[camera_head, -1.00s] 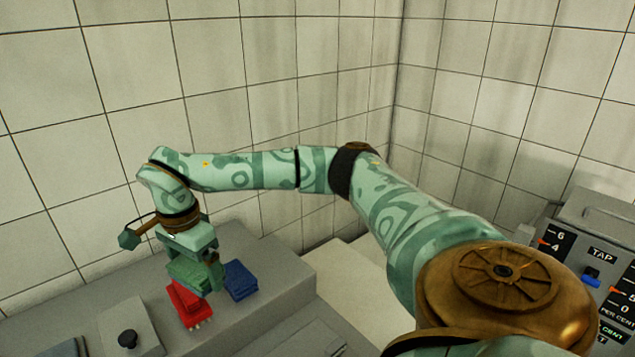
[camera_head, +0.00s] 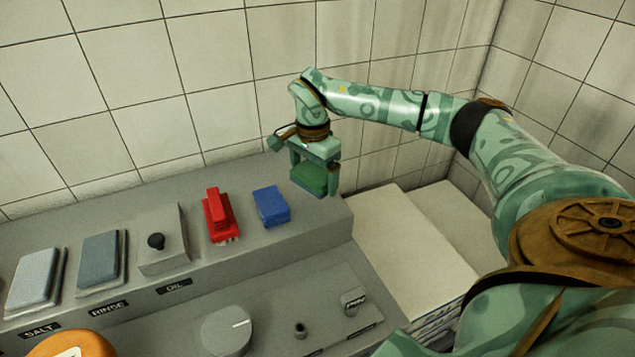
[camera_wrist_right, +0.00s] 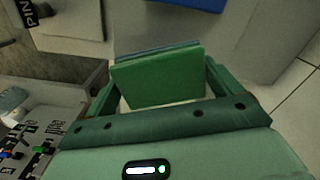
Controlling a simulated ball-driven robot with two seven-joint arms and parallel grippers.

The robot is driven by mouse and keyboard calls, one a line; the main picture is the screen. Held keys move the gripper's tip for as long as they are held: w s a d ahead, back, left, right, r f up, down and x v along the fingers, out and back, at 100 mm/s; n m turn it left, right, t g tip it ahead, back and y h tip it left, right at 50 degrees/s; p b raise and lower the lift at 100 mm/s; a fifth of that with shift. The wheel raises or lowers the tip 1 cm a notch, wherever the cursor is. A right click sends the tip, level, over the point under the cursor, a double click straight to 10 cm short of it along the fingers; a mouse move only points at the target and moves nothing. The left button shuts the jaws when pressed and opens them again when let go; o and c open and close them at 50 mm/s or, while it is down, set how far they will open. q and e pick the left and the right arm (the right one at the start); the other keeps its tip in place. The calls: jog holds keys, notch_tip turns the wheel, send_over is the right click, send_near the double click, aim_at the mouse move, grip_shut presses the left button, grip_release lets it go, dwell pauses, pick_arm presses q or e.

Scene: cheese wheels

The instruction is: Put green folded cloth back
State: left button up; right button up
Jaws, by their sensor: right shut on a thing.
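The green folded cloth (camera_head: 309,179) is held between the fingers of my right gripper (camera_head: 315,174), at the right end of the grey ledge. In the right wrist view the cloth (camera_wrist_right: 157,76) shows as a flat green block between both fingers of the gripper (camera_wrist_right: 160,88). Whether its underside touches the ledge I cannot tell. A blue folded cloth (camera_head: 271,206) lies on the ledge just left of it, apart from it. My left gripper is not in view.
A red brush-like thing (camera_head: 220,216) stands on the grey ledge (camera_head: 330,222), left of the blue cloth. Further left are a black-knobbed box (camera_head: 163,240) and grey pads (camera_head: 100,260). White stacked slabs (camera_head: 405,250) lie right of the ledge. A tiled wall stands behind.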

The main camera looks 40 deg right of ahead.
aim_at(316, 168)
jog(key=shift+w+d+f, duration=0.2)
jog(key=shift+d+f, duration=0.1)
jog(key=shift+f, duration=0.2)
jog(key=shift+w+d+f, duration=0.15)
jog(key=shift+d+f, duration=0.15)
jog(key=shift+f, duration=0.2)
jog(key=f, duration=0.1)
jog(key=f+b, duration=0.1)
jog(key=f, duration=0.1)
jog(key=shift+d+f, duration=0.2)
jog(key=shift+f, duration=0.1)
jog(key=shift+r, duration=0.1)
jog(key=o, duration=0.7)
notch_tip(316, 168, up, 12)
jog(key=p, duration=0.2)
jog(key=shift+p, duration=0.35)
